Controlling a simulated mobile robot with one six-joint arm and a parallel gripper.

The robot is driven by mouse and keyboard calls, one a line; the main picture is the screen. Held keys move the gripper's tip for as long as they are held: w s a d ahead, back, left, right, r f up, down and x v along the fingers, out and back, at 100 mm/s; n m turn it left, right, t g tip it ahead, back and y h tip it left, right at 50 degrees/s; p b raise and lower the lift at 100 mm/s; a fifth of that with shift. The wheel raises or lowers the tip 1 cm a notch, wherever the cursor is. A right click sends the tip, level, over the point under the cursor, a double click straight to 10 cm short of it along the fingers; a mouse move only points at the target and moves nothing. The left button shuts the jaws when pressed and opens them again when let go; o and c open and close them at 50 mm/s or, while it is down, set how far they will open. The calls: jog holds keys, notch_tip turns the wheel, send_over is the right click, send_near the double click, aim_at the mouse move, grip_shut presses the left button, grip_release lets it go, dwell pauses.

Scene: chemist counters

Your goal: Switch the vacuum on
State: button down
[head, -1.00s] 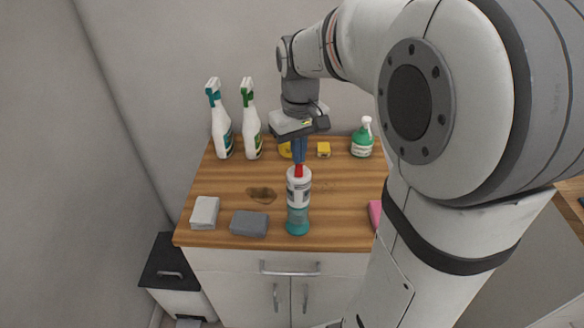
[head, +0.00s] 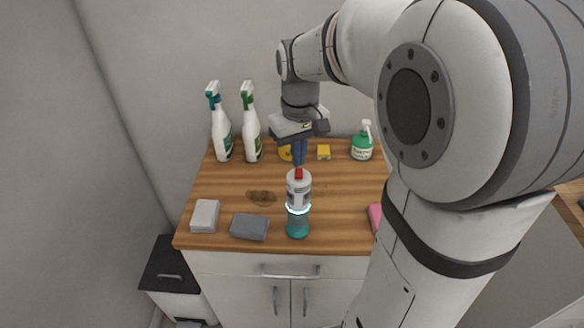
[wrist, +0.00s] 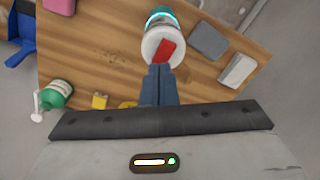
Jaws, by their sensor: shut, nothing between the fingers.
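The vacuum (head: 298,193) is an upright handheld cylinder with a white upper body and a teal lower part, standing at the front middle of the wooden counter. A ring around its middle glows cyan, and the glow also shows on the vacuum in the wrist view (wrist: 157,32). A red switch (head: 298,174) sits on its top; in the wrist view the switch (wrist: 166,51) lies just beyond my fingertips. My gripper (head: 299,164) is shut and empty, pointing down with its blue fingertips at the switch. I cannot tell whether they touch it.
Two spray bottles (head: 221,134) stand at the back left, and a green bottle (head: 362,146) at the back right. A grey sponge (head: 249,227) and a white block (head: 205,216) lie left of the vacuum. A pink item (head: 374,216) lies right. A brown stain (head: 261,198) marks the counter.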

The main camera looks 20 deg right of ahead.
notch_tip(320, 180, up, 6)
jog(key=p, duration=0.4)
dwell(0.5)
jog(key=s+a+f+m+t, duration=0.1)
jog(key=s+f+m+t, duration=0.1)
jog(key=s, duration=1.3)
jog(key=shift+a+t, duration=0.2)
jog(key=shift+t, duration=0.5)
